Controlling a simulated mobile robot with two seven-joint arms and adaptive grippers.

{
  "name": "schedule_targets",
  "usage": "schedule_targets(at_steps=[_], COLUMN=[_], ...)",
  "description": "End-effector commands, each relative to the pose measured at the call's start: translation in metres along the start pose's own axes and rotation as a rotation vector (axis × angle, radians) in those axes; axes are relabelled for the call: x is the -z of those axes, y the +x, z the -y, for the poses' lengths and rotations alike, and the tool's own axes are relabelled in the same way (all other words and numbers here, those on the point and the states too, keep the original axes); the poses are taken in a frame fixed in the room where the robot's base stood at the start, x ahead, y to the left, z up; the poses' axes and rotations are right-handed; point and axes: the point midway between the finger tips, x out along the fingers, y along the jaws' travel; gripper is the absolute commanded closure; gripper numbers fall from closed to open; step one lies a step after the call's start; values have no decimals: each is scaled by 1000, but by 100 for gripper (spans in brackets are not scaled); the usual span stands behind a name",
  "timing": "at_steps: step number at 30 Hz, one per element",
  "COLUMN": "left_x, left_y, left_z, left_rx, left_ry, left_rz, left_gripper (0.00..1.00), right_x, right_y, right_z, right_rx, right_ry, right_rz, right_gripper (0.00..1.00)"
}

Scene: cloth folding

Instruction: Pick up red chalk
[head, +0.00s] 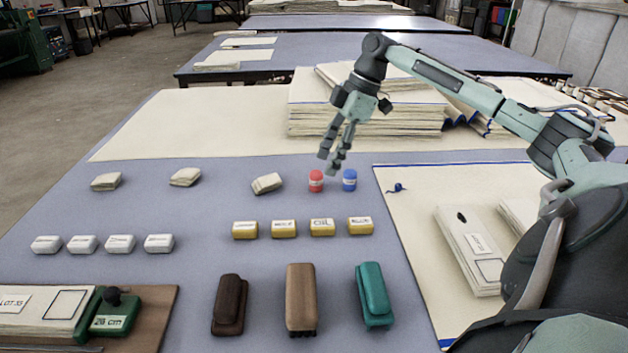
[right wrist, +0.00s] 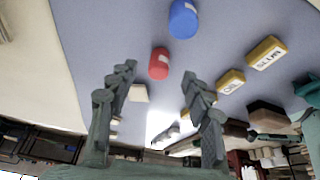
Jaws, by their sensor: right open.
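The red chalk (head: 316,181) is a short red cylinder with a pale band, upright on the blue-grey table in the head view. A matching blue piece (head: 349,180) stands just right of it. My right gripper (head: 332,162) is above and slightly right of the red chalk, pointing down, apart from it. In the right wrist view the red chalk (right wrist: 159,64) lies beyond the open fingertips (right wrist: 158,88), roughly centred between them, and the blue piece (right wrist: 183,19) is farther up. The gripper is empty. My left gripper is not in view.
Folded cream cloth (head: 267,183) lies left of the chalk. Several yellow labelled blocks (head: 284,229) and white blocks (head: 82,244) sit nearer. Brown, tan and teal (head: 374,294) brush-like blocks are in front. A cloth stack (head: 420,115) stands behind; a blue-edged cloth (head: 400,220) lies right.

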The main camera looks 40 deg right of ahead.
Motion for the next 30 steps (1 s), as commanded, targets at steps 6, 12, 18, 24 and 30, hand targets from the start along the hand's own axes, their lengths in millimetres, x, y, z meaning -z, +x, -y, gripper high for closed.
schedule_targets(at_steps=[6,12,18,24,30], left_x=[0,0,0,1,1], left_y=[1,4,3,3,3], left_z=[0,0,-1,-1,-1], left_rx=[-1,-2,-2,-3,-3], left_ry=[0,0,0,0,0], left_rz=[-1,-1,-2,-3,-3], left_gripper=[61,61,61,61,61], right_x=[6,8,8,8,8], right_y=[18,47,52,52,52], right_z=[1,2,1,1,1], right_rx=[4,2,0,0,0], right_ry=[-2,0,0,0,0], right_rz=[-2,-1,-1,-1,-1], right_gripper=[50,50,50,68,93])
